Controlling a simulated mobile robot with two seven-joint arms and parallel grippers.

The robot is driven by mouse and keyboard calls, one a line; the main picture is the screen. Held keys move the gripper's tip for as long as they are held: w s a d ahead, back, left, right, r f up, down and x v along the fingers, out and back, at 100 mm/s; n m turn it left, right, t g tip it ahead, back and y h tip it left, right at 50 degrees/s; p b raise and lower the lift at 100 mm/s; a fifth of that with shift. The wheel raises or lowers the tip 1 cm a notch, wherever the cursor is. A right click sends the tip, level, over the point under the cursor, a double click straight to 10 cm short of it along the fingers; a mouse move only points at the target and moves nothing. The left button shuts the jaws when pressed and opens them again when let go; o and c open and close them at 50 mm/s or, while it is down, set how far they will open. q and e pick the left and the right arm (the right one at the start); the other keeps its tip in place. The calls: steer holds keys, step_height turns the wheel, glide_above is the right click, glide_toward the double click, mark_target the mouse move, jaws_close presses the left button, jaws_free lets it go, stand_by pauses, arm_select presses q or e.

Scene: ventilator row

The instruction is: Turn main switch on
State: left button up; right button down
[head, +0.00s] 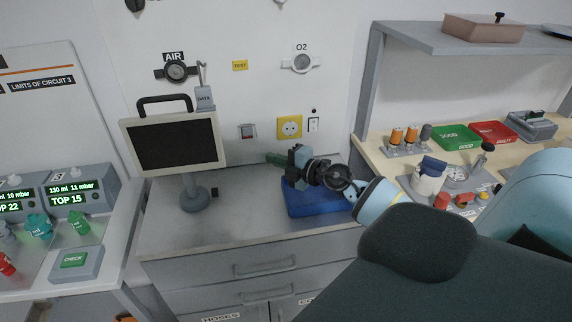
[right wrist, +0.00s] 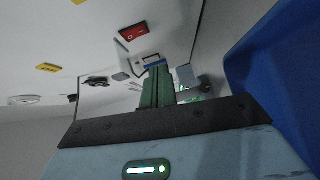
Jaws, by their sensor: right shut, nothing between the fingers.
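A small wall switch in a pale frame (head: 247,131), likely the main switch, is on the back wall between the monitor and the yellow socket. A red rocker (right wrist: 133,32), which seems to be the same switch, shows in the right wrist view, up and left of the fingers. Its on or off position is too small to tell. My right gripper (head: 272,158) is shut and empty, with green fingers pointing left, below and right of the switch and apparently apart from it. The fingers also show in the right wrist view (right wrist: 157,82). My left gripper is out of view.
A monitor (head: 172,145) on a stand is left of the switch. A yellow socket (head: 289,127) and a white switch (head: 313,124) are right of it. A blue tray (head: 310,205) lies below my right gripper.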

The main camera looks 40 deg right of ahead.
steer(key=shift+f+v, duration=0.15)
steer(key=shift+v, duration=0.7)
steer(key=shift+f+v, duration=0.1)
steer(key=shift+v, duration=0.7)
